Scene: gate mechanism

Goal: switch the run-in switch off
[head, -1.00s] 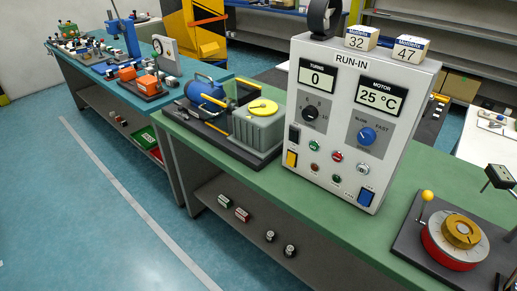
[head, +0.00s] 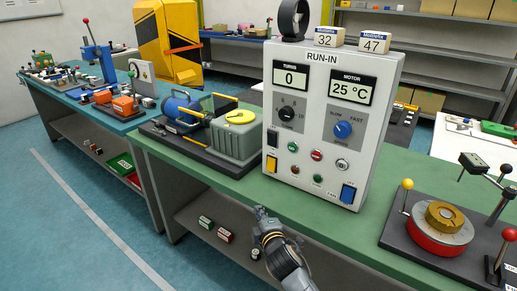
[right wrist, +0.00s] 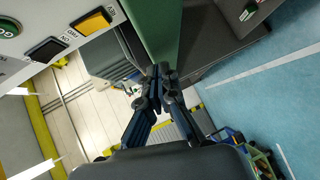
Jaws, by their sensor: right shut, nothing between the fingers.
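The run-in box (head: 325,58) is a white cabinet labelled RUN-IN on the green bench. Its displays read 0 turns and 25 °C. On its left edge sit a black rocker (head: 272,137) and a yellow rocker (head: 271,164); a blue rocker (head: 347,193) is at lower right. In the right wrist view the black rocker (right wrist: 46,50) has ON beside it, and the yellow one (right wrist: 91,21) has FWD and REV. My right gripper (head: 261,212) is shut and empty, below the box by the bench's front edge, apart from the rockers. It also shows in the right wrist view (right wrist: 160,72).
A grey gearbox (head: 236,134) with a blue motor (head: 184,107) stands left of the box. A red and brass turntable (head: 441,232) with upright levers stands to its right. Two numbered blocks and a black ring sit on top. The aisle floor in front is clear.

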